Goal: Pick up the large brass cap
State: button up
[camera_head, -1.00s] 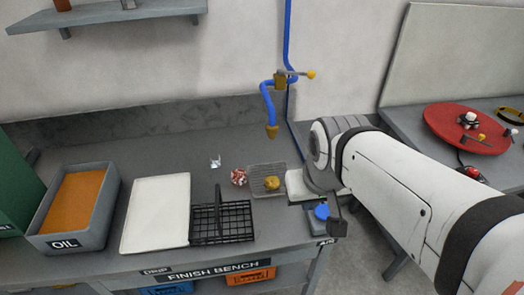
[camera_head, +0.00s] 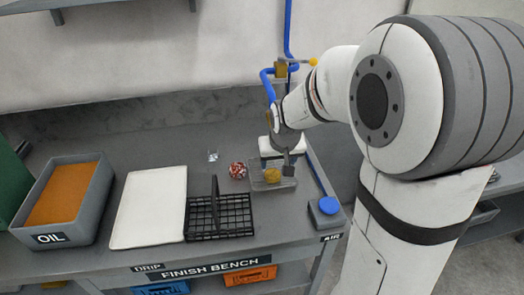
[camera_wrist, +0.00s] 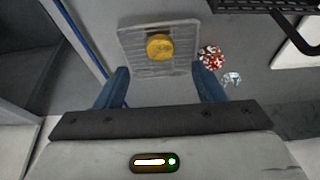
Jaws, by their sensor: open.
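The large brass cap (camera_head: 273,175) sits on a grey mesh tray (camera_head: 258,186) at the right part of the finish bench. In the wrist view the brass cap (camera_wrist: 160,47) is a round yellow piece on the ribbed tray (camera_wrist: 133,65), ahead of my fingers. My gripper (camera_wrist: 160,88) is open and empty, its two blue fingers apart, with the cap between their lines but beyond the tips. In the head view my gripper (camera_head: 288,163) is above the far side of the tray, partly hiding it.
A red-and-white ball (camera_head: 238,170) and a small clear shiny piece (camera_head: 213,156) lie left of the tray. A black wire basket (camera_head: 221,224), white board (camera_head: 150,205) and OIL bin (camera_head: 95,205) stand further left.

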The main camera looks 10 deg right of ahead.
aim_at(272, 172)
jog(key=shift+o, duration=1)
jog(key=w+f, duration=0.2)
jog(key=f, duration=0.1)
jog(key=w+f, duration=0.1)
jog(key=shift+w+a+f+b, duration=0.2)
jog(key=shift+w+a+b, duration=0.1)
jog(key=shift+w+b, duration=0.05)
jog(key=shift+w+d+r+p+x, duration=0.1)
jog(key=shift+w+d+p+x, duration=0.1)
jog(key=shift+x, duration=1.05)
jog(key=shift+w+d+r+p+x, duration=0.1)
jog(key=shift+w+p+x, duration=0.1)
jog(key=shift+x, duration=1.1)
jog(key=shift+w+d+p+x, duration=0.1)
jog(key=shift+w+p+x, duration=0.1)
jog(key=shift+x, duration=1.05)
jog(key=shift+c, duration=0.5)
jog(key=c, duration=1.1)
jog(key=shift+o, duration=0.2)
